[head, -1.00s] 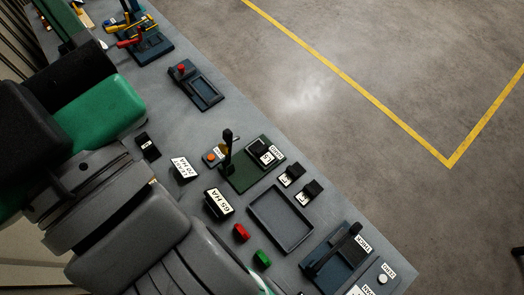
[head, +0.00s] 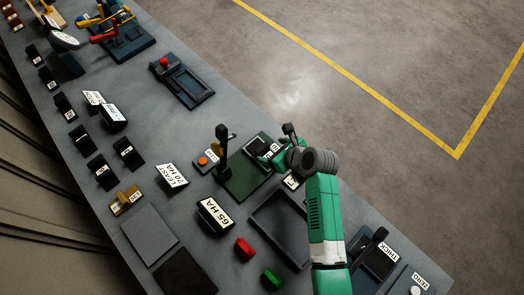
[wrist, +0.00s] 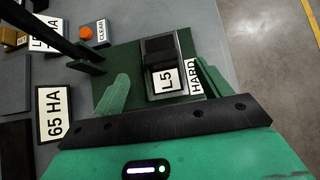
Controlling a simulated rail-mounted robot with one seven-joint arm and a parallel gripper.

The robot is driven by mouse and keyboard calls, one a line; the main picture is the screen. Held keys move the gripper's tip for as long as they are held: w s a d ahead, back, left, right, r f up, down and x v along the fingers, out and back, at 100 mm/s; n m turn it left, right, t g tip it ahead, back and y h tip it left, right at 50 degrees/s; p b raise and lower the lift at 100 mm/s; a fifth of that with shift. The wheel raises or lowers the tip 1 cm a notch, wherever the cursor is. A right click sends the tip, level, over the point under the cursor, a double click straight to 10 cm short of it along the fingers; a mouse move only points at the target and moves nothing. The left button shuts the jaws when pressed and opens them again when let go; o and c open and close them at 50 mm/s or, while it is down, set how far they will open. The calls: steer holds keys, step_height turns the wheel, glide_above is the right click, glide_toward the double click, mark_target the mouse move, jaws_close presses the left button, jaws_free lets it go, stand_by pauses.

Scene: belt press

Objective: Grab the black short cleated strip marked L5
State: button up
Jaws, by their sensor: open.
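The black strip with the white L5 label (wrist: 158,52) sits on the dark green plate (wrist: 122,62) of a lever device, beside a label reading HARD. In the head view the strip (head: 256,140) is partly covered by my gripper. My gripper (wrist: 162,72) is open in the wrist view, with one green finger left of the strip and the other right of it. The strip lies between the fingers, and I see no clear contact. How high the fingertips are above the plate cannot be told.
A black upright lever (head: 222,145) stands on the device's left side, close to my gripper. An orange CLEAR button (head: 203,161), a 65 HA sign (head: 214,215) and an empty dark tray (head: 280,228) are nearby. Several black strips (head: 102,172) stand along the bench's left edge.

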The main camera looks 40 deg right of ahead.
mark_target(263, 148)
steer(key=shift+b+x, duration=0.35)
steer(key=shift+x, duration=1.1)
steer(key=b+x, duration=0.1)
steer(key=x, duration=0.3)
steer(key=shift+s+f, duration=0.1)
steer(key=shift+f, duration=0.15)
steer(key=shift+w+f, duration=0.15)
steer(key=shift+w, duration=0.15)
steer(key=c, duration=1.2)
step_height(263, 148, up, 4)
steer(key=shift+s+a+f+p, duration=0.1)
steer(key=shift+s+a+p, duration=0.05)
steer(key=shift+p, duration=0.3)
steer(key=s+a+r+p, duration=0.1)
steer(key=s+a+p, duration=0.1)
steer(key=s+a, duration=0.5)
steer(key=s, duration=0.6)
steer(key=shift+s+a, duration=0.2)
steer(key=shift+s, duration=0.2)
steer(key=shift+r, duration=0.1)
